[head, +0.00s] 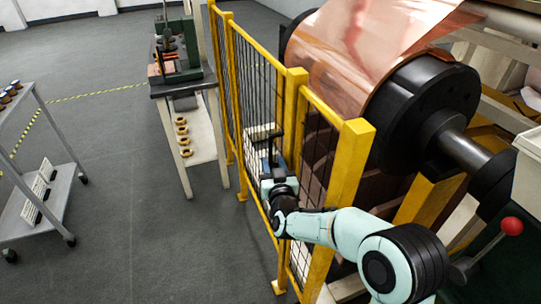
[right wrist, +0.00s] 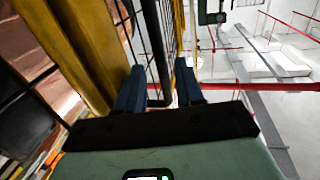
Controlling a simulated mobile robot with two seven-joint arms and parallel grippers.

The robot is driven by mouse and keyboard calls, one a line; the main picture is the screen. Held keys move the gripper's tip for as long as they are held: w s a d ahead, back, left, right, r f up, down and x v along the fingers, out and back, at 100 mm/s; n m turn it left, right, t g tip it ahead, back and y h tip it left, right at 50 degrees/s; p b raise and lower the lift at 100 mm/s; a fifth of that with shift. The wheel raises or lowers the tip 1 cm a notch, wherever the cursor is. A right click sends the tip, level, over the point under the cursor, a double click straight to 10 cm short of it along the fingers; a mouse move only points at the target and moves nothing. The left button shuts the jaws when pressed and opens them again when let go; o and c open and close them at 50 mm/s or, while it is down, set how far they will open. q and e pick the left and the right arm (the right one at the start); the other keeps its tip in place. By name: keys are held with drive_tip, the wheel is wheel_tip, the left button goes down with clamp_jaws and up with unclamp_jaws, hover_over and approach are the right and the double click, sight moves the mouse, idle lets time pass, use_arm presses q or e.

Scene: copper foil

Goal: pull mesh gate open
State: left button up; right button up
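The mesh gate (head: 262,100) has a yellow frame with dark wire mesh and stands beside the copper roll in the head view. A black bar handle (right wrist: 158,50) runs along it in the right wrist view. My right gripper (right wrist: 160,90) has its two blue fingers apart, one on each side of the handle; a gap shows beside the bar, so it does not look clamped. In the head view my right gripper (head: 270,162) is at the gate, partly hidden by my wrist. My left gripper is in neither view.
A large copper foil roll (head: 365,40) on black end drums stands right behind the gate. A workbench (head: 183,88) with a green machine stands left of the gate. A grey cart (head: 45,195) is at far left. The floor between is clear.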

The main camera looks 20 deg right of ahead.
sight(270, 157)
drive_tip(key=shift+x, duration=2.1)
clamp_jaws()
drive_tip(key=shift+a, duration=0.15)
